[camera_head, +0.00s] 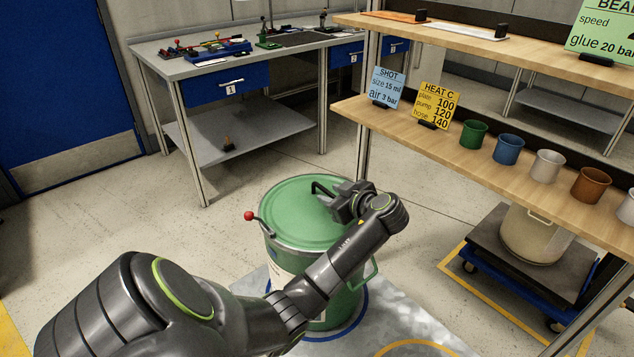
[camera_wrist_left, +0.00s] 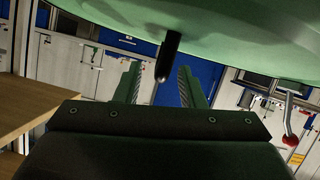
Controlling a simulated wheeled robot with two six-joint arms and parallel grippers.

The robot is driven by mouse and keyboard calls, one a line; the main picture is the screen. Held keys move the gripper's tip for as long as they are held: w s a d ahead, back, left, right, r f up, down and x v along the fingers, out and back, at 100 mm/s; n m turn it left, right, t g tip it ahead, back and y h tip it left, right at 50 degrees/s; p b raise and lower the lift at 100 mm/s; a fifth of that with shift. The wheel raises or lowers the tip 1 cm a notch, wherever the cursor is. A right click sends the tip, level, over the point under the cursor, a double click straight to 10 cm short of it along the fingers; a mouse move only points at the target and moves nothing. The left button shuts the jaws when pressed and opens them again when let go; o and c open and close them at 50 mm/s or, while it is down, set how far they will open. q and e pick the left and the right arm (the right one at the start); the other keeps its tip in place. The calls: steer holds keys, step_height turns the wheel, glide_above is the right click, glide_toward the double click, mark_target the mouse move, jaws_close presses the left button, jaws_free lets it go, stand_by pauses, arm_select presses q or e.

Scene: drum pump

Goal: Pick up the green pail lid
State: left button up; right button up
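The green pail lid (camera_head: 295,222) is a round green disc lying on top of a green pail (camera_head: 345,305) on the floor. My left gripper (camera_head: 330,196) is at the lid's far right part, by its black handle. In the left wrist view the lid (camera_wrist_left: 230,35) fills the top, and the dark handle (camera_wrist_left: 168,58) points into the gap between the fingers. The left gripper (camera_wrist_left: 160,84) is open there, with space between its fingers. I cannot tell whether a finger touches the handle. My right gripper is in neither view.
A red-knobbed lever (camera_head: 250,216) sticks out at the pail's left rim. A wooden shelf (camera_head: 400,131) with several cups stands at the right, above a blue dolly (camera_head: 510,290) holding a beige pail. A workbench (camera_head: 165,68) stands behind. Floor left of the pail is clear.

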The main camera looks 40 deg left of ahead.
arm_select(q)
jaws_close()
stand_by(1.3)
